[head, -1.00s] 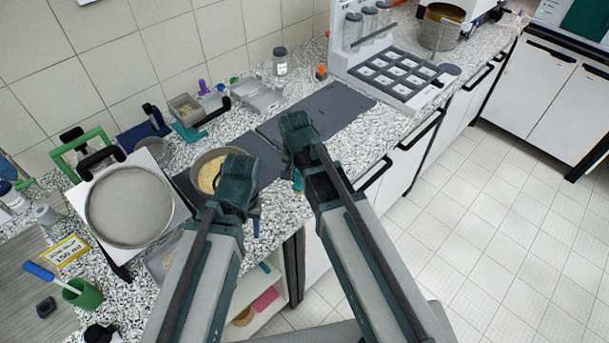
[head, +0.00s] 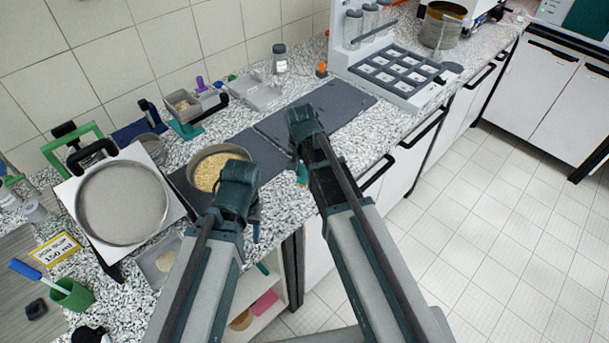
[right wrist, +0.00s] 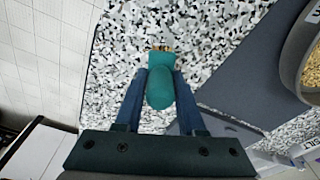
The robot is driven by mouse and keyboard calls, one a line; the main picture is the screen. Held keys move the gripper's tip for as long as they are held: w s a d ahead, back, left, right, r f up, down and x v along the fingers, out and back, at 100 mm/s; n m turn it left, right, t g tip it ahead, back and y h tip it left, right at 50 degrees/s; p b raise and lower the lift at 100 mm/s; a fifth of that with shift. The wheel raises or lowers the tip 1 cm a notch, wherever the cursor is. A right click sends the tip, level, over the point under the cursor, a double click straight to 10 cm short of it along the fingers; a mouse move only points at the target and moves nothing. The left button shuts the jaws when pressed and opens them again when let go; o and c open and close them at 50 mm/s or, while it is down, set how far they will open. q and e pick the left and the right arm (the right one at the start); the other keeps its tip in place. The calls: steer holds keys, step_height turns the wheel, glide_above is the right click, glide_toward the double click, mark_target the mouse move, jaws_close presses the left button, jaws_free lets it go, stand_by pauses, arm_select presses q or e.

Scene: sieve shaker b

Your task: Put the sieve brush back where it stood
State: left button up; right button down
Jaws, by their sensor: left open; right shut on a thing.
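The sieve brush (right wrist: 160,88) has a teal, rounded handle, and a small strip of its bristle end shows at the far end in the right wrist view. My right gripper (right wrist: 160,85) is shut on its handle, one blue finger on each side, over the speckled worktop. In the head view my right gripper (head: 301,165) is near the worktop's front edge; a bit of teal shows below it. My left gripper (head: 250,212) is open and empty, in front of the pan of grain. I cannot tell whether the brush touches the worktop.
The pan of yellow grain (head: 236,151) stands on a dark mat (head: 263,155). A larger slate mat (head: 335,105) lies right of it. A round sieve (head: 122,203) leans on a white stand at left. A green cup (head: 72,296) holds a blue-handled tool. A grey rack (head: 410,92) stands at back right.

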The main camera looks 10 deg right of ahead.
arm_select(q)
steer(key=shift+r, duration=0.1)
arm_select(e)
steer(key=shift+r, duration=0.1)
arm_select(q)
steer(key=shift+f, duration=0.2)
arm_select(e)
steer(key=c, duration=0.9)
jaws_free()
steer(key=shift+f, duration=0.2)
steer(key=shift+c, duration=0.2)
steer(key=o, duration=0.4)
steer(key=shift+r, duration=0.1)
steer(key=shift+o, duration=0.2)
arm_select(q)
steer(key=shift+r, duration=0.1)
